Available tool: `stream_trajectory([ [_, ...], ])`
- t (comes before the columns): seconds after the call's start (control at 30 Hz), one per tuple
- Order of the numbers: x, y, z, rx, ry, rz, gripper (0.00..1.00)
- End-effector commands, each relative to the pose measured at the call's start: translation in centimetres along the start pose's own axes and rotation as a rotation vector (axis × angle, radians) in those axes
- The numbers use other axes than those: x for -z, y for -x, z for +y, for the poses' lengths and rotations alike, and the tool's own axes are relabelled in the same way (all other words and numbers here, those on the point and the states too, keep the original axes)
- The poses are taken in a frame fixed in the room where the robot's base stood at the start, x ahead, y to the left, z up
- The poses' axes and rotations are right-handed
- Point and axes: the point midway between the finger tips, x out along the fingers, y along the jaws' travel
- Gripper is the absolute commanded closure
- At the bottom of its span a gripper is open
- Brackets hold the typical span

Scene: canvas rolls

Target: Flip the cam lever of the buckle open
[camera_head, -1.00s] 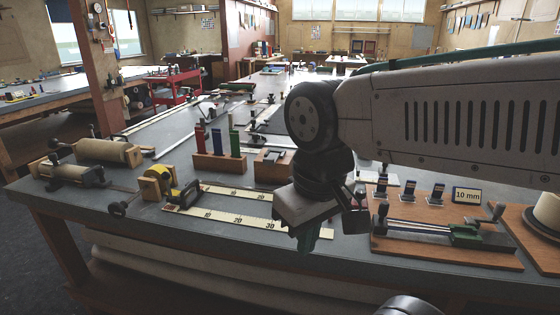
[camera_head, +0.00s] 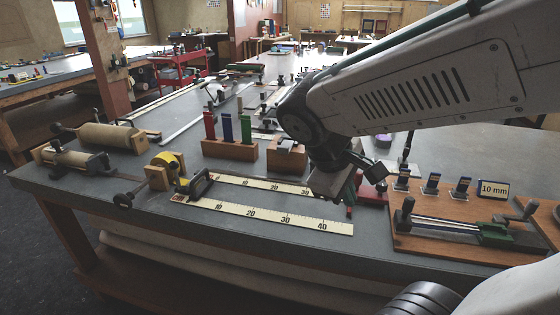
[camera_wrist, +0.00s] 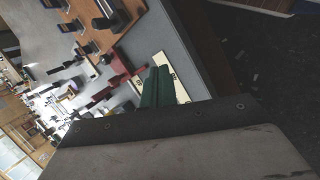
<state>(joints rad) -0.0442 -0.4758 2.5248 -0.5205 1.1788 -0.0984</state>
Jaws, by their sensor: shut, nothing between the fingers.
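On a wooden board (camera_head: 440,238) at the right of the bench, in the head view, a green block (camera_head: 496,233) holds pale and dark strips, with black knobs and a lever-like handle (camera_head: 526,212). I cannot tell for sure whether this is the buckle or whether its lever is open. My gripper (camera_head: 349,194) is left of this board, over the bench near the ends of the rulers. Its green fingers are together and empty; they also show in the wrist view (camera_wrist: 158,87). The arm hides part of the bench behind it.
Two yellow rulers (camera_head: 262,212) lie left of and below my gripper. A red piece (camera_head: 373,192) stands close beside it. A wooden block with coloured bars (camera_head: 229,150), wooden rollers (camera_head: 106,137) and a 10 mm sign (camera_head: 494,189) are around. The front bench strip is clear.

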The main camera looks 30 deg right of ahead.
Motion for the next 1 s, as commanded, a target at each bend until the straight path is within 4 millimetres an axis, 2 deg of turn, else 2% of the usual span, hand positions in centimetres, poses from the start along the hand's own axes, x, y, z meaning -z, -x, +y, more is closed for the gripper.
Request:
stream_trajectory([
  [0.1,3.3,-2.2,3.7,-0.216,0.269,-0.104,1.00],
  [0.17,5.4,-2.9,5.3,-0.323,0.414,-0.146,1.00],
  [0.3,11.6,-4.6,7.6,-0.559,0.775,-0.224,1.00],
  [0.43,18.1,-6.2,7.5,-0.749,1.106,-0.266,1.00],
  [0.5,21.1,-7.2,6.7,-0.831,1.263,-0.277,1.00],
  [0.6,24.5,-8.3,5.2,-0.923,1.440,-0.281,1.00],
  [0.7,26.6,-9.0,4.0,-0.982,1.553,-0.280,1.00],
  [0.8,27.6,-9.4,3.3,-1.013,1.610,-0.277,1.00],
  [1.0,27.9,-9.4,3.1,-1.023,1.625,-0.275,1.00],
])
